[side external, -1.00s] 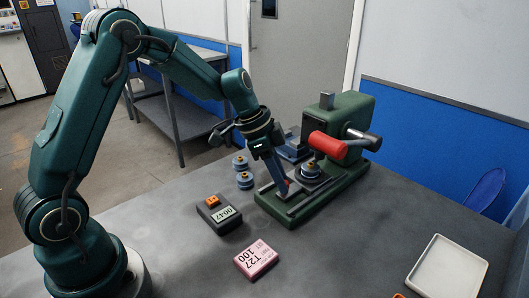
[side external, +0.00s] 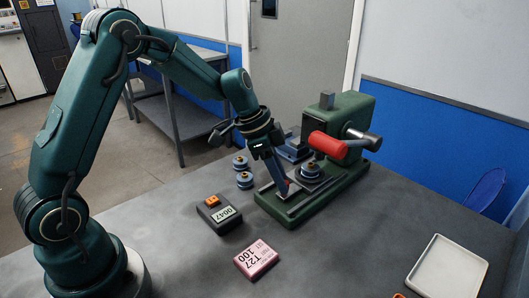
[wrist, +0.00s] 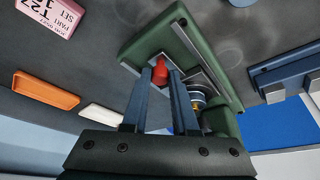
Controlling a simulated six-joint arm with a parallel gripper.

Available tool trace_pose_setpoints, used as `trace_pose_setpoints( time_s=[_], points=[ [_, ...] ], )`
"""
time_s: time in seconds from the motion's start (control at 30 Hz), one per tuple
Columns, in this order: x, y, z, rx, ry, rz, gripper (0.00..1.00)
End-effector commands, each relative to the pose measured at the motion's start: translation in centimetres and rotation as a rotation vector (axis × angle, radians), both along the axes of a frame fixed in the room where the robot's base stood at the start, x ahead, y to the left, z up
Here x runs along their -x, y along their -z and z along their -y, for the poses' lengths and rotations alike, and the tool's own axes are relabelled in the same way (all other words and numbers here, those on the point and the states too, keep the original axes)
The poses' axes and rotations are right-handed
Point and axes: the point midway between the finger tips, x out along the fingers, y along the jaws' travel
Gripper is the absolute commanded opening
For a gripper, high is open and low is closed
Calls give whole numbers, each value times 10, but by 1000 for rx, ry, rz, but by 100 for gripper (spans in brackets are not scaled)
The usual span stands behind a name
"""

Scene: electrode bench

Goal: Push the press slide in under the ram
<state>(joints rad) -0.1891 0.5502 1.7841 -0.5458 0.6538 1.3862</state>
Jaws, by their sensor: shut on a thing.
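The green press (side external: 352,112) stands on the bench with its long base pointing toward the front left. Its slide carries a round blue-grey die with a brass-coloured top (side external: 310,171), near the press head; it also shows in the wrist view (wrist: 197,100). How far it sits under the ram is hidden by the red lever grip. My gripper (side external: 284,188) points down over the front of the base. In the wrist view its fingers (wrist: 160,78) are shut on the slide's red knob (wrist: 160,66).
The red lever grip (side external: 338,147) sticks out above the die. Blue-grey spools (side external: 243,173), a dark box marked 0047 (side external: 217,211) and a pink T27 100 block (side external: 256,259) stand left and in front. A white tray (side external: 447,268) lies at the right.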

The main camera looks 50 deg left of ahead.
Motion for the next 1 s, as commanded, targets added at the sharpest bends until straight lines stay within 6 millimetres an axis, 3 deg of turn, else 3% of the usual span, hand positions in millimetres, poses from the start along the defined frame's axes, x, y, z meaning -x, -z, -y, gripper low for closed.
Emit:
trace_pose_setpoints(
  time_s=[0.53,1.0],
  points=[
    [-2,-1,0,-1,-1,3,0],
    [-35,-1,0,2,-1,5,0]
  ],
)
